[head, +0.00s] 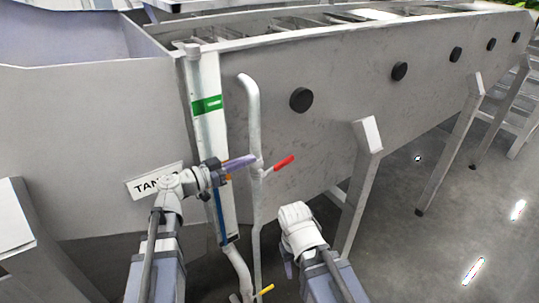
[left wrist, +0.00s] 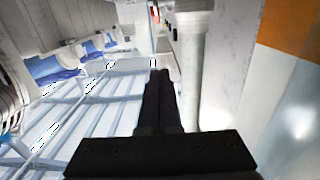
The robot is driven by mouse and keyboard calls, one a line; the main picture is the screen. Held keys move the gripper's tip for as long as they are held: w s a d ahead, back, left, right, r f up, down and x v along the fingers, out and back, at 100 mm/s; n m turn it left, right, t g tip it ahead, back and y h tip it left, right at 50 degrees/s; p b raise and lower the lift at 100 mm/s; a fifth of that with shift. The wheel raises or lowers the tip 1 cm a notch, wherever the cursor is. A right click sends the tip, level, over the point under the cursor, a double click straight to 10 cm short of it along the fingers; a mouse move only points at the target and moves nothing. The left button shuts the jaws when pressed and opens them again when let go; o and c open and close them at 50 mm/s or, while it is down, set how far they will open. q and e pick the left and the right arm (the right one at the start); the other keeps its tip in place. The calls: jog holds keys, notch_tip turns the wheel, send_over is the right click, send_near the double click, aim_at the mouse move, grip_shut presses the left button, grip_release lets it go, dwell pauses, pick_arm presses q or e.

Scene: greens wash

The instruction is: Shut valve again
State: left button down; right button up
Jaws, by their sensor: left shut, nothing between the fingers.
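The red valve lever (head: 284,162) sticks out to the right from a thin vertical pipe (head: 255,125), slanting slightly upward across it. A second lever, yellow (head: 264,290), sits low on the pipework at the bottom edge. My left gripper (head: 250,160) is shut and empty, pointing right, with its tips close to the pipe at the red lever's height; I cannot tell whether they touch. In the left wrist view the shut black fingers (left wrist: 160,78) lie beside a pale pipe (left wrist: 192,65). My right arm's end is at lower centre; its fingers are mostly hidden.
A grey tank (head: 330,110) with a row of black round knobs (head: 301,99) fills the back. A white gauge column (head: 205,90) with a green band stands left of the pipe. A slanted tank leg (head: 360,185) is to the right. Bare floor (head: 430,220) lies at right.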

pick_arm(q)
send_over(277, 165)
jog(key=a, duration=0.1)
jog(key=shift+s+f, duration=0.15)
jog(key=shift+f, duration=0.05)
jog(key=f+b, duration=0.2)
jog(key=shift+d+f+b, duration=0.15)
jog(key=shift+d+b, duration=0.15)
jog(key=shift+b, duration=0.1)
jog(key=shift+w+d+f+b, duration=0.1)
jog(key=shift+w+f+b, duration=0.05)
jog(key=shift+f+b, duration=0.25)
jog(key=shift+w+d+f+b, duration=0.1)
jog(key=shift+f+b, duration=0.3)
